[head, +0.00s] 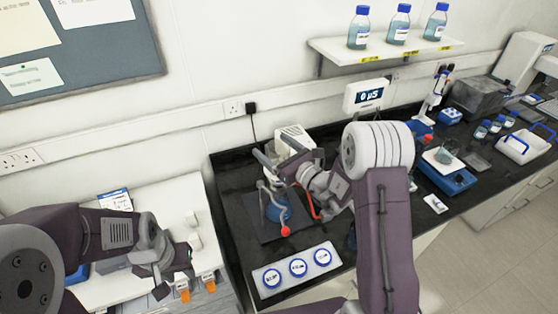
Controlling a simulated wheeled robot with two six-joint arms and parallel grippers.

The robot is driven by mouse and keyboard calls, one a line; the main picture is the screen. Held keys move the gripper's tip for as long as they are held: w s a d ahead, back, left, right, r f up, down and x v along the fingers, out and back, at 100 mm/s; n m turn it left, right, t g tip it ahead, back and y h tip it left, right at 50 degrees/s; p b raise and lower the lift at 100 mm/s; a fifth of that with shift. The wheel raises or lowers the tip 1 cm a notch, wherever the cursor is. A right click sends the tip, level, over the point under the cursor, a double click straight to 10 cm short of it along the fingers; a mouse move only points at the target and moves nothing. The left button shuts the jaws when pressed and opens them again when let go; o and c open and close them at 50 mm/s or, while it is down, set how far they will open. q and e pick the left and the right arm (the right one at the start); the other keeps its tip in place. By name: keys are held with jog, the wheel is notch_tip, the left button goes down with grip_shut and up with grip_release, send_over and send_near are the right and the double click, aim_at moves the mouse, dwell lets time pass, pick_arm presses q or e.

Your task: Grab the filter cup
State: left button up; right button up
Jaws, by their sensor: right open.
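A small blue, rounded vessel (279,210) stands on a dark mat on the black bench, among grey stand or clamp parts. It may be the filter cup or the vessel below it; I cannot tell which. A red ball (285,231) and an orange-red tube (308,202) show beside it. My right gripper (276,158) is open, with its fingers pointing left just above and behind this setup. My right arm hides part of the bench there. My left gripper (173,284) is low over the white cabinet at left, far from the setup; its finger opening is unclear.
A white tray (322,278) with several blue-lidded round containers lies in front of the setup. A blue balance-like device (446,176) and a white tray with blue handles (524,147) are to the right. A shelf (345,50) holds bottles.

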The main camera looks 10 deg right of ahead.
jog(key=shift+w+a+f, duration=0.1)
jog(key=shift+w+f, duration=0.05)
jog(key=shift+w, duration=0.2)
jog(key=shift+c, duration=0.7)
jog(key=shift+s, duration=0.15)
jog(key=c, duration=1.5)
grip_shut()
jog(key=shift+r, duration=0.2)
jog(key=shift+r, duration=0.25)
jog(key=d+r+b, duration=0.3)
jog(key=d+r, duration=0.7)
jog(key=d, duration=0.1)
jog(key=shift+d+r, duration=0.15)
jog(key=shift+d, duration=0.15)
